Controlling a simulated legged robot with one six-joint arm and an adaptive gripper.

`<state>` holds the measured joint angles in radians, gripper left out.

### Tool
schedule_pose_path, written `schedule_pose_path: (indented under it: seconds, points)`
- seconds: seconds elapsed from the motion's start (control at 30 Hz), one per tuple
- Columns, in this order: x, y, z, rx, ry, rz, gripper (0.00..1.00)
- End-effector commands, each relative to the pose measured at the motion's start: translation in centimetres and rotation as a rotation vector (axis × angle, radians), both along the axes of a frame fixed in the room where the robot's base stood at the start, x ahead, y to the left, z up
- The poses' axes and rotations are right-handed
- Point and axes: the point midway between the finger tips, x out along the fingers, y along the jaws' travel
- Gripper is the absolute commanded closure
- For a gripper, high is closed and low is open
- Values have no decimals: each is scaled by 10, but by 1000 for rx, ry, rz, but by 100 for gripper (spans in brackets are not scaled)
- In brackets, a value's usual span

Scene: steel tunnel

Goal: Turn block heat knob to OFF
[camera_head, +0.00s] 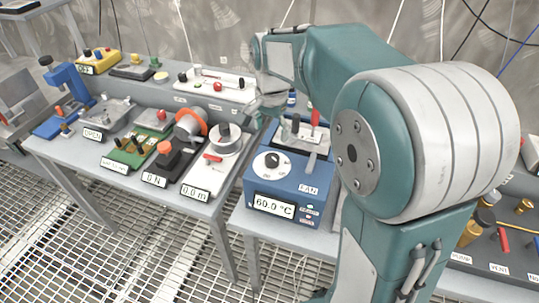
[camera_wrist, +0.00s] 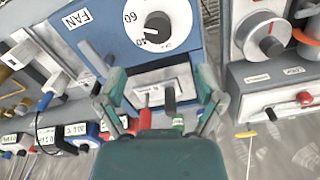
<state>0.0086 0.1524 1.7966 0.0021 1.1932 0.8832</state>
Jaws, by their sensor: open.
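The block heater (camera_head: 258,190) is a blue box with a 60.0 °C display (camera_head: 274,206) on its front. Its heat knob (camera_head: 272,160) is black on a round white dial. In the wrist view the knob (camera_wrist: 157,24) is at top centre, with 60 and 40 marks showing on the dial; I cannot tell the exact setting. My gripper (camera_head: 268,106) is above and behind the heater in the head view. In the wrist view my gripper (camera_wrist: 161,78) is open and empty, its fingers spread either side of the heater's back part, apart from the knob.
A grey FAN lever (camera_head: 311,162) stands right of the dial. A red-handled tool (camera_head: 315,118) stands upright behind it. A white unit with a black knob (camera_head: 223,130) and an orange-ringed device (camera_head: 190,125) stand on the left bench. The space above the dial looks clear.

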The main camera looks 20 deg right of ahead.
Motion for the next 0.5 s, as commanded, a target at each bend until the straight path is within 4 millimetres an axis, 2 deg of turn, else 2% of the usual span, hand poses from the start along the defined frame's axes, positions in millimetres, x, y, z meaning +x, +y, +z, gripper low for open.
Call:
schedule_pose_path:
  seconds: [0.3,0.5]
  points:
    - [-1,2,-60,-2,5,1,13]
    - [-1,2,-86,-3,2,2,13]
